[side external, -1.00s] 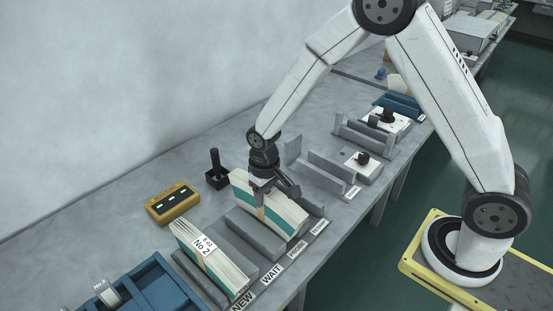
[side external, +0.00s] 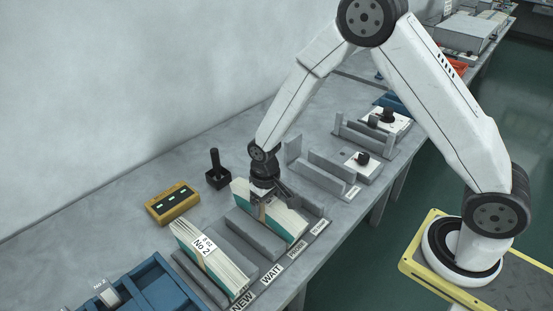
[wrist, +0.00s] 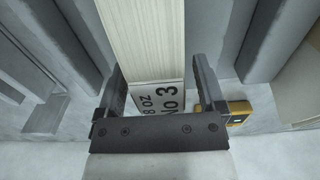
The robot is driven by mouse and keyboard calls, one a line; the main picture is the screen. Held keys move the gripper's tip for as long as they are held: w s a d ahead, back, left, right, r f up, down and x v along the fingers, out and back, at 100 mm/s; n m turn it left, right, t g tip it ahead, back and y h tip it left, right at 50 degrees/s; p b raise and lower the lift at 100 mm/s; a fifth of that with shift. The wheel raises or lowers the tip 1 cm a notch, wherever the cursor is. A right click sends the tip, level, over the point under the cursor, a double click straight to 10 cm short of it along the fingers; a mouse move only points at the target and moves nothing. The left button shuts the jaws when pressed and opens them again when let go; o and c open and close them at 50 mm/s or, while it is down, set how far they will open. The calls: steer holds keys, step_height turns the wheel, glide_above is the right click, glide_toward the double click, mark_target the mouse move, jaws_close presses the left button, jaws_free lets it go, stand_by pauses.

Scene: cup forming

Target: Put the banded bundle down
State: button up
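The banded bundle (side external: 278,215) is a pale stack of sheets with teal on its side and a tan band around its middle. The wrist view shows its pale edges (wrist: 145,35) and a label (wrist: 160,98) reading "8 oz No 3".
A second bundle marked No 2 (side external: 222,266) stands in the slot at front left, by the NEW label. A yellow box (side external: 172,204) and a black holder with a handle (side external: 217,178) sit behind. A blue tray (side external: 150,292) is at lower left. Grey fixtures (side external: 330,172) stand right.

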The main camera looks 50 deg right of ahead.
steer(key=shift+r, duration=0.1)
step_height(320, 180, up, 12)
stand_by(1.0)
steer(key=shift+r, duration=0.1)
stand_by(0.4)
steer(key=s+d+t, duration=0.1)
steer(key=s+d, duration=0.2)
steer(key=s, duration=0.3)
steer(key=s+d+t, duration=0.1)
steer(key=s+d, duration=0.2)
steer(key=s, duration=0.4)
steer(key=shift+d+r+t, duration=0.25)
steer(key=shift+t, duration=0.05)
steer(key=shift+w, duration=0.1)
stand_by(1.1)
